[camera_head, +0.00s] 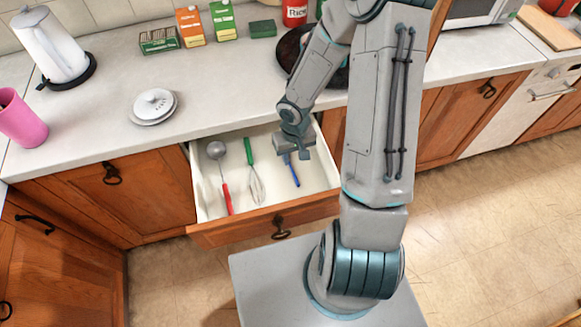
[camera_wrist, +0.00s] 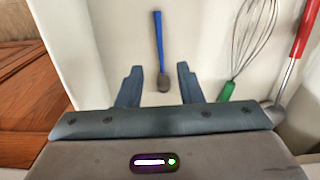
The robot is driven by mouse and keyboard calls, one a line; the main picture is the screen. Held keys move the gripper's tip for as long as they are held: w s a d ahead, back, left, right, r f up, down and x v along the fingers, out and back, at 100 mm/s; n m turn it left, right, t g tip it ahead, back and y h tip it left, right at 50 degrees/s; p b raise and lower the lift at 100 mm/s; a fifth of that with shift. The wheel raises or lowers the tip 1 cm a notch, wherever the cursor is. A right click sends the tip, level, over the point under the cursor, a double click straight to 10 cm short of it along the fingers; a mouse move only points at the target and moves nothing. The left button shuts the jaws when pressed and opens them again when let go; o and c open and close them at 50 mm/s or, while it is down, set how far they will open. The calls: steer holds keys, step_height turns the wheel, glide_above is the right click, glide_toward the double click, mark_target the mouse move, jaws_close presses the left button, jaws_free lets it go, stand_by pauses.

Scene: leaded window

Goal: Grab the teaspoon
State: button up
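The teaspoon has a blue handle and a dark bowl. It lies in the right part of the open drawer (camera_head: 325,175), its blue handle (camera_head: 293,173) showing in the head view and its bowl hidden by my gripper. In the wrist view the teaspoon (camera_wrist: 160,45) is whole, with its bowl toward the gripper. My gripper (camera_head: 296,157) is over the drawer. In the wrist view my gripper (camera_wrist: 159,72) is open, one finger on each side of the bowl, with nothing held. I cannot tell its height above the spoon.
A green-handled whisk (camera_head: 254,175) and a red-handled ladle (camera_head: 221,175) lie left of the teaspoon in the drawer. The drawer's side walls and front (camera_head: 265,222) bound the space. The counter (camera_head: 150,135) overhangs the back.

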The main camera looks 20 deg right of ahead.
mark_target(293, 171)
steer(key=shift+w+f+b, duration=0.15)
steer(key=shift+f+b, duration=0.3)
steer(key=shift+f, duration=3.05)
jaws_close()
